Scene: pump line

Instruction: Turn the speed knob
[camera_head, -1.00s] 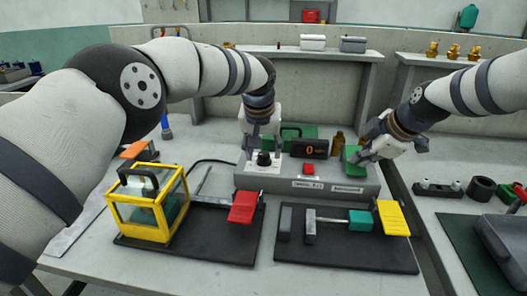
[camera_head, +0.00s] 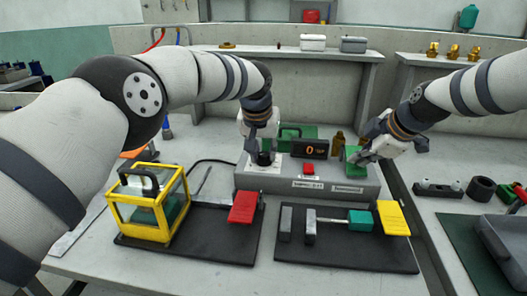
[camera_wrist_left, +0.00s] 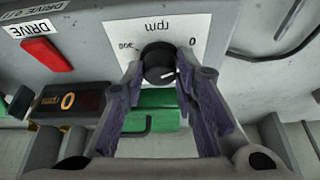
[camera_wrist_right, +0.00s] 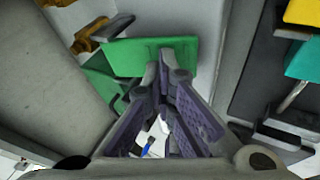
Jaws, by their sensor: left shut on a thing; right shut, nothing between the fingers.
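The black speed knob (camera_wrist_left: 158,60) sits on a white rpm dial plate (camera_wrist_left: 160,27) on the grey control panel (camera_head: 335,188). Its pale pointer mark is toward the 0 side in the left wrist view. My left gripper (camera_head: 262,153) comes down from above, with a finger on each side of the knob, shut on it. In the head view the fingers partly hide the knob. The display (camera_head: 310,148) reads 0. My right gripper (camera_wrist_right: 165,62) is shut and empty, close to a green plate (camera_wrist_right: 140,56) at the panel's right end; contact is unclear.
A red button (camera_head: 309,169) is right of the knob. In front of the panel stand a yellow-framed clear box (camera_head: 112,215), a red flap (camera_head: 244,207) and a yellow flap (camera_head: 393,218) on black bases. A grey tray (camera_head: 505,245) is at far right.

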